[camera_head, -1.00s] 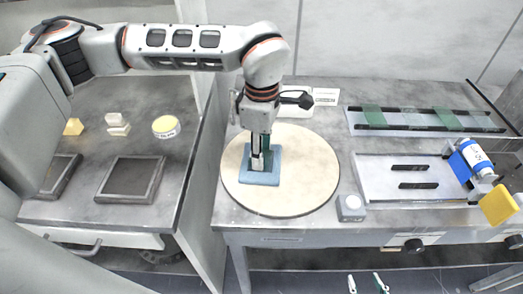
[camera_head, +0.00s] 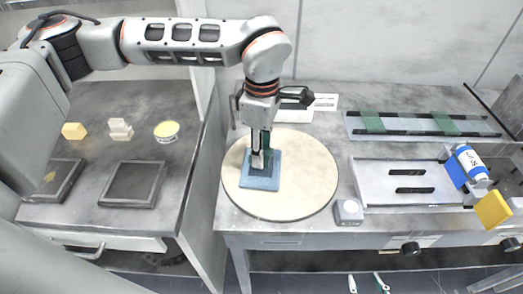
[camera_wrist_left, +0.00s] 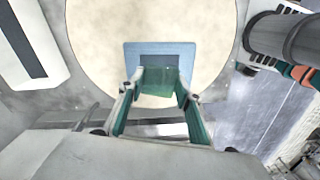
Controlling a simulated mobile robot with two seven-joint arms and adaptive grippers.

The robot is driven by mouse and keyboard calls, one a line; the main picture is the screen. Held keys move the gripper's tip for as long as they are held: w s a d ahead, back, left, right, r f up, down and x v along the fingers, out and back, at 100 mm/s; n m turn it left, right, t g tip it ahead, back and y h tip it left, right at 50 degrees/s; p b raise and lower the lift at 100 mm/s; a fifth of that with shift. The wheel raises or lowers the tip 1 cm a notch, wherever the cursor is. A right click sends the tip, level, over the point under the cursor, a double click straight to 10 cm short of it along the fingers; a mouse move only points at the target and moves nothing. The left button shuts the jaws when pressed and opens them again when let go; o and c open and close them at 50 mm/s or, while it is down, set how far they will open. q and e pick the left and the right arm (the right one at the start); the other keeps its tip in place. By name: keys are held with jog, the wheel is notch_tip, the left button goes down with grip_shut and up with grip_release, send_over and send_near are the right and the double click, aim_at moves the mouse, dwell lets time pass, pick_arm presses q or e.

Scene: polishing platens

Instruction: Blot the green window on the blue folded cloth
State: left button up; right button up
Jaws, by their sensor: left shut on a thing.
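The blue folded cloth (camera_head: 262,183) lies flat on the round cream disc (camera_head: 305,180). My left gripper (camera_head: 261,158) points down over the cloth and is shut on the green window (camera_head: 266,143). In the left wrist view the translucent green window (camera_wrist_left: 158,82) sits between the two fingertips, in front of the blue cloth (camera_wrist_left: 132,58). A dark rectangle shows on the cloth beyond the window. I cannot tell whether the window's lower edge touches the cloth. Two fingertips of my right gripper (camera_head: 367,284) show apart at the bottom edge, with nothing seen between them.
A small grey block (camera_head: 348,211) stands right of the disc. A white tray (camera_head: 375,188) with dark slots and a rack with green panes (camera_head: 402,124) lie further right. A white-and-blue bottle (camera_head: 470,163) is at far right. Dark square plates (camera_head: 132,183) lie on the left bench.

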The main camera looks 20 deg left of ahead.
pick_arm(q)
jog(key=shift+r+p, duration=1.05)
jog(key=shift+r, duration=1.05)
jog(key=shift+f, duration=0.1)
